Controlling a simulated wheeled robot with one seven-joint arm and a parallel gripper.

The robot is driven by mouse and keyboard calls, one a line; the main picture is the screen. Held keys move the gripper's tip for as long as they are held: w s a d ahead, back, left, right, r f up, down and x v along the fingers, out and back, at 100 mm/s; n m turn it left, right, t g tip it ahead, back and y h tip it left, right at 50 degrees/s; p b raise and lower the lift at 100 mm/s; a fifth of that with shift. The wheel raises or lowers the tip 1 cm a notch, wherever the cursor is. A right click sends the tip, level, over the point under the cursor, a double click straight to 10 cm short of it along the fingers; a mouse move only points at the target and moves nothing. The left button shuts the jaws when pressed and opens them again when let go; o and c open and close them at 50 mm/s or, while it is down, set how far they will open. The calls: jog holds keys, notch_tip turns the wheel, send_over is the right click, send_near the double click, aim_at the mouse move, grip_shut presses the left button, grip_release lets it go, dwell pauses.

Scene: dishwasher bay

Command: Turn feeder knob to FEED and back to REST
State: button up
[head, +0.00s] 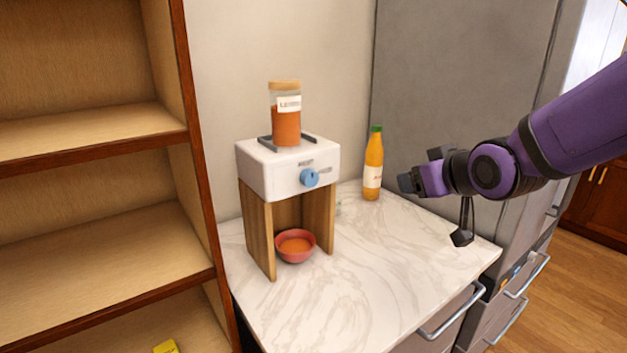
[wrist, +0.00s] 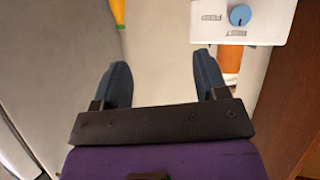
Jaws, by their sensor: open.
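The feeder (head: 290,170) is a white box on wooden legs on the marble counter. Its blue knob (head: 310,178) is on the front face, with small labels above it and to its right that I cannot read. The knob also shows at the upper right of the wrist view (wrist: 240,15). A jar of orange contents (head: 286,118) stands on top of the feeder. A red bowl (head: 295,246) with orange contents sits beneath it. My gripper (head: 405,181) is open and empty, in the air to the right of the feeder, apart from the knob. Its two fingers show in the wrist view (wrist: 162,85).
An orange bottle with a green cap (head: 374,163) stands on the counter (head: 370,290) behind, between the feeder and my gripper. A wooden shelf (head: 95,240) stands close on the left. A grey cabinet side (head: 450,80) rises behind my arm. The counter front is clear.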

jog(key=w+a+f+n+t+y, duration=0.2)
jog(key=w+a+f+y, duration=0.15)
jog(key=a, duration=0.35)
jog(key=n+t+y, duration=0.1)
jog(key=n+y, duration=0.2)
send_near(312, 178)
jog(key=x, duration=0.9)
jog(key=shift+w, duration=0.15)
jog(key=c, duration=0.9)
jog(key=shift+c, duration=0.2)
